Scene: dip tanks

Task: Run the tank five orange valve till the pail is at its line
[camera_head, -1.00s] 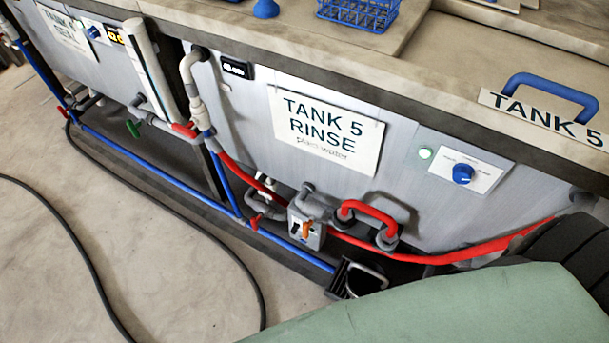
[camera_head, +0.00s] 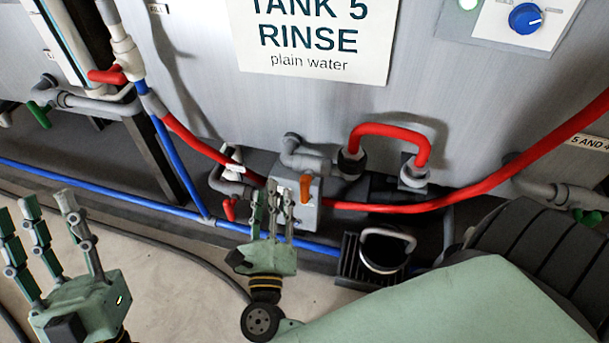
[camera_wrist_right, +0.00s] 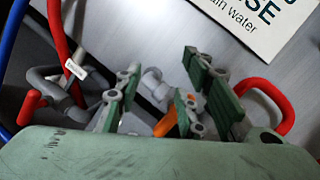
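The orange valve handle (camera_head: 307,188) points up on a grey valve box (camera_head: 303,214) low on the tank five front. My right gripper (camera_head: 271,203) is open just left of and in front of this valve, its fingers pointing up. In the right wrist view the orange handle (camera_wrist_right: 167,123) shows between the spread fingers (camera_wrist_right: 160,90); I cannot tell whether they touch it. A dark pail (camera_head: 383,252) with a grey bail stands on a black grate right of the valve. Its line and water level cannot be made out. My left gripper (camera_head: 48,222) is open and empty at lower left.
The tank five rinse sign (camera_head: 310,40) hangs above. A red hose (camera_head: 480,190) and a red looped pipe (camera_head: 390,132) run beside the valve. A small red valve handle (camera_head: 229,209) and a blue pipe (camera_head: 110,194) lie left. A black hose crosses the floor.

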